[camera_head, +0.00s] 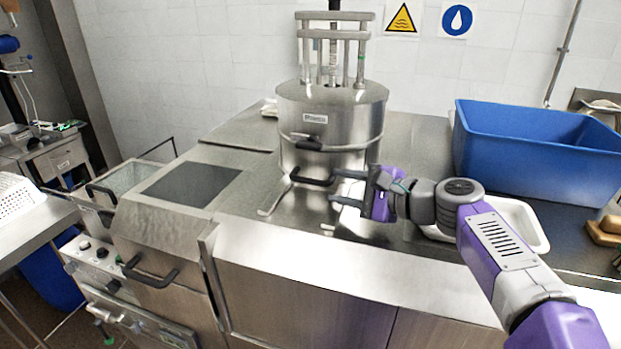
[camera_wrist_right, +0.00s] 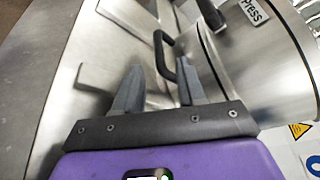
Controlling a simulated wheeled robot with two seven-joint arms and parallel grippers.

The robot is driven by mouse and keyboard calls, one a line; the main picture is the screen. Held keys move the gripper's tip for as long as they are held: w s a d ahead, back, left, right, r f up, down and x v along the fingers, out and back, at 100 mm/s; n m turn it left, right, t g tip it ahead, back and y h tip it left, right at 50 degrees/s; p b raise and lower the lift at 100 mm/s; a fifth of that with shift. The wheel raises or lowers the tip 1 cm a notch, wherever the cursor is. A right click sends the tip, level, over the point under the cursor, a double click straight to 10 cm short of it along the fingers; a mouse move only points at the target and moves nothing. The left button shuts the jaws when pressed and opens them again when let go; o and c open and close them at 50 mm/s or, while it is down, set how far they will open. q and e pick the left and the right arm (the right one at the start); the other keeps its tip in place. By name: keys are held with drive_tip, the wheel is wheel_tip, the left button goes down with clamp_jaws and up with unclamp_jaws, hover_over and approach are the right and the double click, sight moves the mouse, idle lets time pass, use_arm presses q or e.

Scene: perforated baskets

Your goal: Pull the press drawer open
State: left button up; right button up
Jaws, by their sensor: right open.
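The press (camera_head: 335,115) is a steel cylinder with a screw frame on top, standing on the steel counter. A black handle (camera_head: 313,180) sits low on its front, and another black handle (camera_head: 308,146) is above it. My right gripper (camera_head: 335,187) is open beside the lower handle, its fingers pointing left. In the right wrist view, a black handle (camera_wrist_right: 161,55) shows just ahead of and between the fingertips of the right gripper (camera_wrist_right: 159,66). I cannot tell whether they touch it. The drawer looks closed, though its front is partly hidden. My left gripper is out of view.
A blue tub (camera_head: 535,155) stands on the counter at right, with a white tray (camera_head: 525,222) partly behind my right arm. A fryer-like unit (camera_head: 165,220) with a black handle is at left. The counter front of the press is mostly clear.

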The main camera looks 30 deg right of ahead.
sight(319, 183)
drive_tip(key=shift+x, duration=3)
drive_tip(key=shift+f, duration=0.1)
drive_tip(key=shift+c, duration=0.4)
clamp_jaws()
